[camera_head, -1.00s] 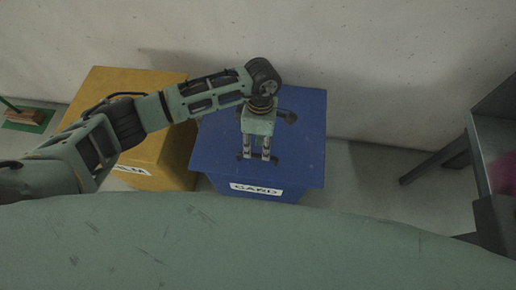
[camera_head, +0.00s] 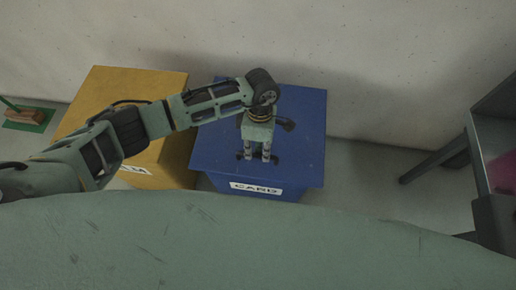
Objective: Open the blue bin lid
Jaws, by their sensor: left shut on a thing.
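The blue bin (camera_head: 262,189) stands against the wall with a white "CARD" label on its front. Its flat blue lid (camera_head: 306,140) lies level and looks closed. My left arm reaches in from the left, and my left gripper (camera_head: 257,158) points down at the middle of the lid, near its front half. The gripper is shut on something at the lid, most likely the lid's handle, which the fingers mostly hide. Small dark parts show at the fingertips. My right gripper is not in view.
A yellow bin (camera_head: 172,155) stands close on the left of the blue bin, partly under my arm. A dark metal table or rack (camera_head: 440,158) is at the right. Clear floor (camera_head: 365,185) lies between it and the blue bin.

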